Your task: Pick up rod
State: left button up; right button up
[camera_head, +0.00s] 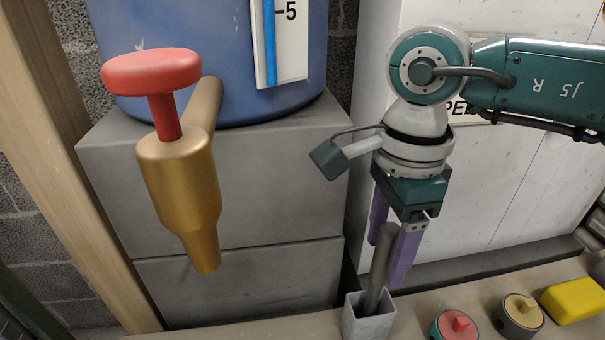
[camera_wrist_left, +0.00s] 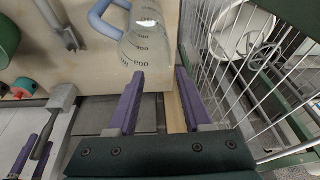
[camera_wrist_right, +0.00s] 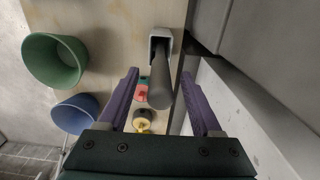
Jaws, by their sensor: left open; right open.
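The rod (camera_head: 379,268) is a dark grey cylinder standing tilted in a square grey holder (camera_head: 368,318) at the bench's edge in the head view. In the right wrist view the rod (camera_wrist_right: 159,88) rises toward the camera between the two purple fingers, with the holder (camera_wrist_right: 161,42) behind it. My right gripper (camera_head: 390,260) is open, its fingers on either side of the rod's upper part with visible gaps in the right wrist view. My left gripper (camera_wrist_left: 156,100) is open and empty in the left wrist view; it is outside the head view. The rod (camera_wrist_left: 45,140) also shows there at the left.
A brass valve (camera_head: 180,185) with a red knob hangs at the left of the head view, before a blue tank (camera_head: 220,60). Round knobs and a yellow block (camera_head: 573,300) lie right of the holder. A measuring jug (camera_wrist_left: 143,38) and wire rack (camera_wrist_left: 245,75) are near my left gripper.

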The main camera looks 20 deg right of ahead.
grip_shut()
dwell(0.3)
jog(key=shift+r, duration=0.1)
